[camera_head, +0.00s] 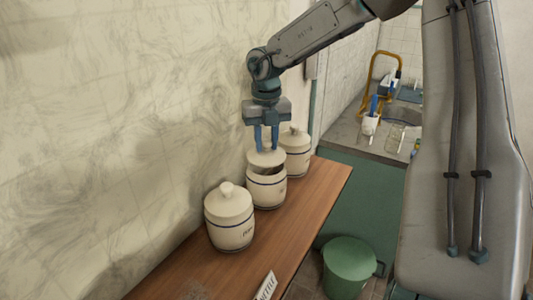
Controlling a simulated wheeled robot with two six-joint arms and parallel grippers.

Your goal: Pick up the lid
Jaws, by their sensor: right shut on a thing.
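My right gripper (266,138) points down above the middle jar. It is shut on the cream lid (266,160) at its knob, which the fingers hide. The lid is raised slightly and tilted, and a dark gap shows between it and the middle jar (266,191). The jar is cream with dark bands and stands upright on the wooden shelf. My left gripper is not in view.
A lidded jar (229,219) stands in front on the wooden shelf (190,277), and another (296,152) stands behind. The wall is close on the left. A label card (267,286) lies near the shelf's front edge. A green bucket (348,268) stands below right. A sink counter (375,137) is at the back.

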